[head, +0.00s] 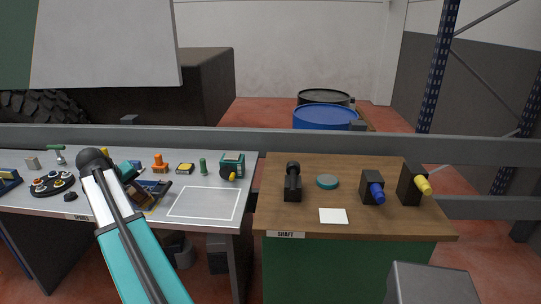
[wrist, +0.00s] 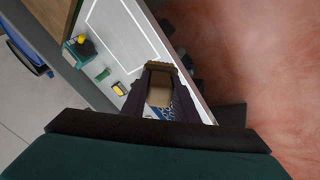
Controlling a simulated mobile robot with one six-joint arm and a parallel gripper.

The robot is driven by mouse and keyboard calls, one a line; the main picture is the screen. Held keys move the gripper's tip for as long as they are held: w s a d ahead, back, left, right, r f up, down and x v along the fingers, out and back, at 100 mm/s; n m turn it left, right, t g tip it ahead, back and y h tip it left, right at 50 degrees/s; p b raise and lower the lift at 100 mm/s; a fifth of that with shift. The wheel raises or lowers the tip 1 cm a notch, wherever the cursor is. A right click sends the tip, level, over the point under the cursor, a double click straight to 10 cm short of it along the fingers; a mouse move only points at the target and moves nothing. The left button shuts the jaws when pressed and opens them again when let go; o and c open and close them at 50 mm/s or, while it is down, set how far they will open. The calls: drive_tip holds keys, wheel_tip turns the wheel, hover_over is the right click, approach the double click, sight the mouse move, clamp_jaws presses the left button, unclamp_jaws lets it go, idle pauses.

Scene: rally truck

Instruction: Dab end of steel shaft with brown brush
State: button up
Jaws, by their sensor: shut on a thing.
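My gripper (head: 148,192) is over the grey left bench, partly hidden by my own arm in the head view. In the wrist view my gripper (wrist: 162,98) is shut on a tan and brown block-like thing, which looks like the brown brush (wrist: 159,92). Its tip points away from my wrist, over the bench edge. The wooden bench at right carries a "SHAFT" label (head: 286,234). A black upright holder (head: 292,183) stands there, as do dark blocks with a blue end (head: 376,192) and a yellow end (head: 423,185). I cannot tell which is the steel shaft.
The grey bench (head: 190,222) holds a white outlined rectangle, a teal tape-measure-like thing (head: 232,164), a green piece (head: 203,166), a yellow-black piece (head: 185,168) and an orange piece (head: 160,163). A grey rail runs behind.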

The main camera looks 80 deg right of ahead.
drive_tip(key=s+d+r+m+g+p, duration=0.1)
drive_tip(key=s+d+m, duration=0.1)
drive_tip(key=s+d, duration=0.85)
drive_tip(key=s+d+r+m+p, duration=0.1)
drive_tip(key=s+d, duration=0.6)
drive_tip(key=s, duration=0.4)
drive_tip(key=s+d+r+m+g+p, duration=0.1)
drive_tip(key=s+d, duration=0.7)
drive_tip(key=s, duration=0.3)
drive_tip(key=s+d+m+g+p, duration=0.1)
drive_tip(key=s+d+p, duration=0.1)
drive_tip(key=s+d, duration=0.6)
drive_tip(key=s, duration=0.4)
drive_tip(key=shift+d+r+m, duration=0.2)
drive_tip(key=shift+r+m, duration=0.1)
drive_tip(key=shift+r, duration=0.1)
drive_tip(key=shift+s+f, duration=0.1)
drive_tip(key=shift+f, duration=0.05)
